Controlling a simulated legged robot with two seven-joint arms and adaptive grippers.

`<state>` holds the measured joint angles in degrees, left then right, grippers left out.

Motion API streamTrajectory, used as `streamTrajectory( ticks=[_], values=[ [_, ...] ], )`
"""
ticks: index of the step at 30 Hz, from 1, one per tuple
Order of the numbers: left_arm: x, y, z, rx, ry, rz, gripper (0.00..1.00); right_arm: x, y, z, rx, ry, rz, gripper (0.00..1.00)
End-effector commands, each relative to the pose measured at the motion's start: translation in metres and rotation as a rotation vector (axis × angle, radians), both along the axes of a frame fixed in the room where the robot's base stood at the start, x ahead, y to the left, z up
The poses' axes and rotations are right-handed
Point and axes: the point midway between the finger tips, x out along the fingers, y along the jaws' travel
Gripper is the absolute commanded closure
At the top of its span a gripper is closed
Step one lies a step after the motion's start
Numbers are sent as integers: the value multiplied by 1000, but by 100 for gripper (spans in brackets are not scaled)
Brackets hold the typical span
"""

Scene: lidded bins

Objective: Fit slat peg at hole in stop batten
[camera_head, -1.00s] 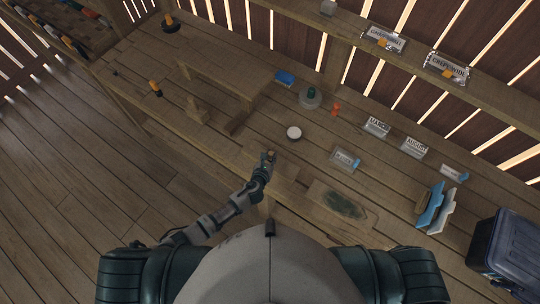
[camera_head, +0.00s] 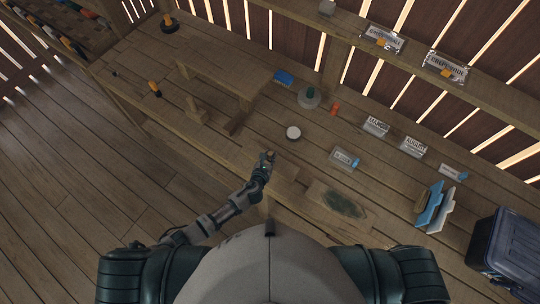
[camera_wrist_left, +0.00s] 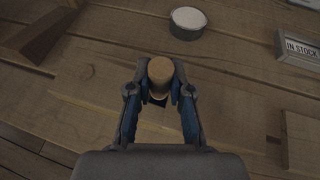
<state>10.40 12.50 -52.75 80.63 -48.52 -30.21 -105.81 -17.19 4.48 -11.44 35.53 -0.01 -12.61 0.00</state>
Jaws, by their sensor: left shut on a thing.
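My left gripper (camera_head: 268,157) is over the front part of the wooden bench. In the left wrist view my left gripper (camera_wrist_left: 160,85) is shut on a pale wooden peg (camera_wrist_left: 160,70), seen nearly end-on between the fingertips. The peg's lower end is hidden. A light wooden strip (camera_wrist_left: 75,98), perhaps the stop batten, runs under the gripper; I cannot tell if the peg touches it. A small dark round spot (camera_wrist_left: 87,71) shows on the wood left of the peg; I cannot tell whether it is a hole. My right gripper is not in view.
A round white-topped tin (camera_head: 293,133) stands just beyond the gripper. An "IN STOCK" sign (camera_head: 344,159) and a board with a dark green patch (camera_head: 343,204) lie to the right. A raised wooden piece (camera_head: 222,85) stands to the left. A dark blue bin (camera_head: 505,252) is far right.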

Motion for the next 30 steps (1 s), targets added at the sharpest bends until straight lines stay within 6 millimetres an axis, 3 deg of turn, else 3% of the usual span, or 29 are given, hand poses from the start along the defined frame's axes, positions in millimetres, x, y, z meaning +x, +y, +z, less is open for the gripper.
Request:
streamTrajectory(
  ticks=[18, 19, 22, 30],
  values=[
    [0, 0, -13, 0, 0, -1, 100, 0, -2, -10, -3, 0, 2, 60],
    [0, 0, -13, 0, 0, -1, 77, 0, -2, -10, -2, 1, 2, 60],
    [0, 0, -12, 0, 1, 0, 52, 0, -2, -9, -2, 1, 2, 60],
    [0, 0, -13, 0, 1, 0, 51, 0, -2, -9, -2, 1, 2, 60]
  ],
)
